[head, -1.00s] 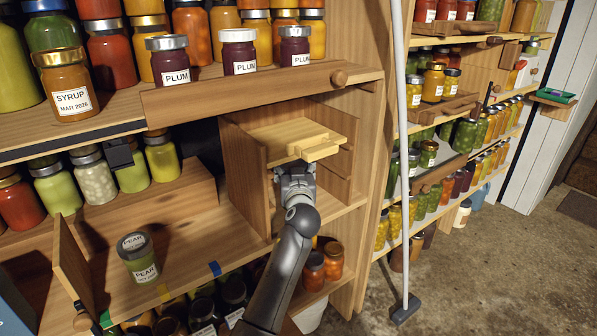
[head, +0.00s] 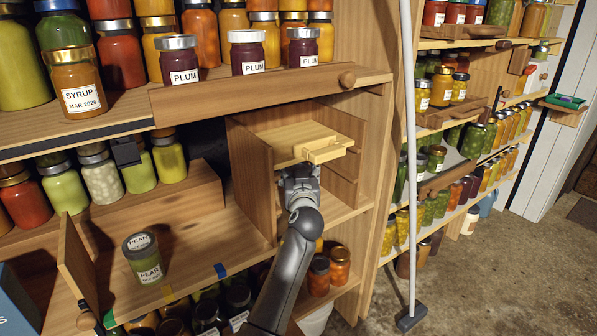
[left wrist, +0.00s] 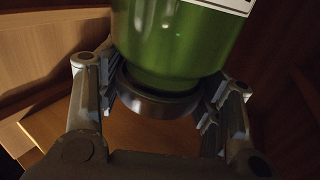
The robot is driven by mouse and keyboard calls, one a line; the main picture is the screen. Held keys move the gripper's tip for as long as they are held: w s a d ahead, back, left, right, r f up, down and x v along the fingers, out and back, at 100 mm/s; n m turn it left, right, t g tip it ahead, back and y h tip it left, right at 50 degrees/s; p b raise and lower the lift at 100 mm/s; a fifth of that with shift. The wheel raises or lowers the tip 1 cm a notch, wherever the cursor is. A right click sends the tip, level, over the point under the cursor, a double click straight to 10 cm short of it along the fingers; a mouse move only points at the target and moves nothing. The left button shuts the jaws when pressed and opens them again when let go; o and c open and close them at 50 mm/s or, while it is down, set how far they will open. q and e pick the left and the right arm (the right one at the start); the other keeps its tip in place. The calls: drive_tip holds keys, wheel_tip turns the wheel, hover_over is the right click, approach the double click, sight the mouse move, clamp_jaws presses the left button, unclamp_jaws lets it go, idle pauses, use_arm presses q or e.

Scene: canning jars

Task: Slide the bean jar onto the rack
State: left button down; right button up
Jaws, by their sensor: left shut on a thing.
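My left gripper (head: 300,180) reaches into a wooden cubby (head: 250,185) in the middle of the shelving, just below a pale wooden board with a front block (head: 322,150). In the left wrist view its fingers (left wrist: 165,98) are shut on a green jar (left wrist: 175,45) with a dark ring-like end (left wrist: 160,103). Only a corner of its white label (left wrist: 222,4) shows, so I cannot read whether it says bean. In the head view this jar is hidden by the gripper and board. I cannot tell which part is the rack. My right gripper is not in view.
A pear jar (head: 147,262) stands on the lower shelf, left of my arm, near an upright wooden flap (head: 78,260). A pole (head: 411,170) stands to the right.

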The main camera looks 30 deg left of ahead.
use_arm(q)
drive_tip(key=shift+c, duration=1.7)
unclamp_jaws()
drive_tip(key=shift+f, duration=0.15)
